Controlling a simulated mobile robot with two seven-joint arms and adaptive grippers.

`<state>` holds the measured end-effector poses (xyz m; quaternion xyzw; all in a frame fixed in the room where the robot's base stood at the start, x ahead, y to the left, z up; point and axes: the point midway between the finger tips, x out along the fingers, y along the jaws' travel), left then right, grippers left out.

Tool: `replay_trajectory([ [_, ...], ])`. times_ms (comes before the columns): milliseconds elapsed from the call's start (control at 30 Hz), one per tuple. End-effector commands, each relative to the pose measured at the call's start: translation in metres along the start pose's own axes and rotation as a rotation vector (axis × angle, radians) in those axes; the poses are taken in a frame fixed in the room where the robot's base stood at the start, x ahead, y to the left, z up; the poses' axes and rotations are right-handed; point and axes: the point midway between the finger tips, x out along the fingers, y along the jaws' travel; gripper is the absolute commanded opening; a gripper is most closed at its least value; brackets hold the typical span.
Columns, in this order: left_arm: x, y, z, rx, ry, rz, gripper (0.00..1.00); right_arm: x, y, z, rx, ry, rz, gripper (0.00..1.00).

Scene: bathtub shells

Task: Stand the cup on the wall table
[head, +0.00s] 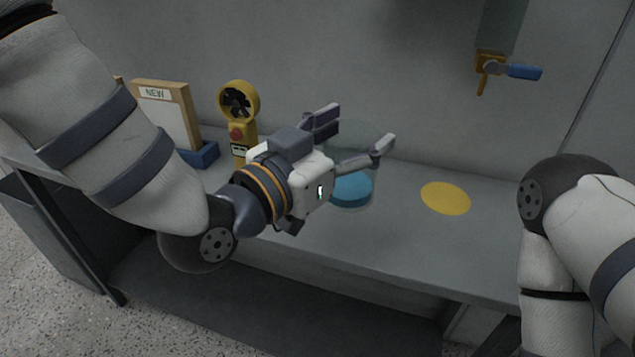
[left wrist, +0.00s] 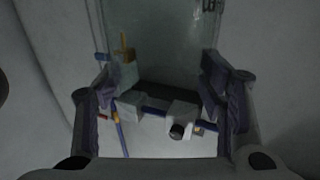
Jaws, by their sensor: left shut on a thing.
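My left gripper (head: 352,135) reaches over the grey wall table (head: 415,245), its fingers spread apart around a clear cup (head: 352,192). The cup's glass is hard to see; the blue in its lower part shows best, below and between the fingers. My gripper's body covers the cup's left side. I cannot tell whether its bottom touches the table. In the dim left wrist view both fingers of the left gripper (left wrist: 168,105) show, and the cup's outline is unclear. My right arm shows at the right; its gripper is out of view.
A flat yellow disc (head: 445,198) lies on the table right of the cup. A yellow fan-headed device (head: 238,120) and a framed "NEW" board (head: 165,115) stand at the left. A brass tap with a blue handle (head: 524,72) juts from above. The table's right part looks clear.

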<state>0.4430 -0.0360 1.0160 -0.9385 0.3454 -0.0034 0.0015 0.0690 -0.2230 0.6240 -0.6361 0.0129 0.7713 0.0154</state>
Motion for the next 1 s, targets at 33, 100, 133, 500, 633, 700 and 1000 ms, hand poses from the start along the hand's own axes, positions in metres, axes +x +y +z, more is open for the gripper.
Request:
replay_trajectory([
  [33,0.009,-0.018,0.02,-0.012,-0.013,-0.006,0.36,0.011,0.0,0.008,0.0,-0.034,0.001,0.4],
  [100,0.018,-0.038,0.03,-0.011,-0.012,-0.005,0.36,0.016,0.001,0.012,0.0,-0.052,0.002,0.4],
  [133,0.021,-0.044,0.038,-0.013,-0.015,-0.003,0.36,0.019,0.001,0.014,0.0,-0.061,0.002,0.4],
  [500,0.038,-0.08,0.084,-0.007,-0.008,0.0,0.36,0.036,0.001,0.024,-0.001,-0.108,0.005,0.4],
  [633,0.038,-0.08,0.111,-0.009,-0.012,0.001,0.36,0.042,0.002,0.028,-0.001,-0.125,0.006,0.4],
  [700,0.038,-0.08,0.115,-0.005,-0.007,0.001,0.36,0.043,0.002,0.029,-0.001,-0.127,0.006,0.4],
  [1000,0.038,-0.08,0.115,-0.003,-0.005,0.001,0.36,0.042,0.002,0.029,-0.002,-0.127,0.006,0.4],
])
